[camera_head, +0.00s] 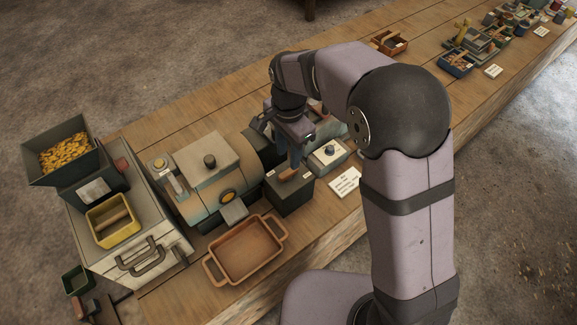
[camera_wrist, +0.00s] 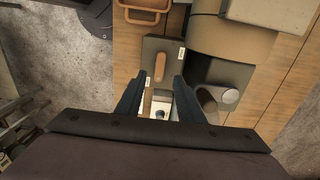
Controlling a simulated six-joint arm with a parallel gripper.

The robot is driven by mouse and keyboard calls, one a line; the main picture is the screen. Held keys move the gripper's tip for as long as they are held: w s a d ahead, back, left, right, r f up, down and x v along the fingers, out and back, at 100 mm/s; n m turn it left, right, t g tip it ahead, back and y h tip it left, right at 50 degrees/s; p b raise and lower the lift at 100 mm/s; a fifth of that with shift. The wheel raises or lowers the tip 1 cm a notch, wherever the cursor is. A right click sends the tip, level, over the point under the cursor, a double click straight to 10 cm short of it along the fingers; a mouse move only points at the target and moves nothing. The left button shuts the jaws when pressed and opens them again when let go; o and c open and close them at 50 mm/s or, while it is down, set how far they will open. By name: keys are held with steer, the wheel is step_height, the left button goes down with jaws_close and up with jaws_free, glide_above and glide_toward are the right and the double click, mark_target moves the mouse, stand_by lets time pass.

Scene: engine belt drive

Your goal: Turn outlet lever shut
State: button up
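A dark box (camera_head: 289,195) stands at the front of the table, beside the belt engine (camera_head: 208,175). A short wooden lever (camera_head: 288,175) lies on its top, with small white tags near the box edges. In the wrist view the lever (camera_wrist: 160,67) runs up and down the picture on the box top (camera_wrist: 150,45). My gripper (camera_head: 295,160) is above the box, pointing down. In the wrist view its two fingers (camera_wrist: 158,82) are spread wide with nothing between them. The lever shows just beyond the fingertips; contact cannot be told.
An orange-brown tray (camera_head: 205,270) with handles stands left of the box. A light box with a dark knob (camera_head: 330,151) and a white card (camera_head: 345,183) are close on the right. A hopper of yellow pieces (camera_head: 65,153) is far left. Bare wood lies along the front edge.

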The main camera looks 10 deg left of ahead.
mark_target(289, 171)
steer(key=shift+f+p, duration=1)
steer(key=shift+f, duration=2.5)
jaws_close()
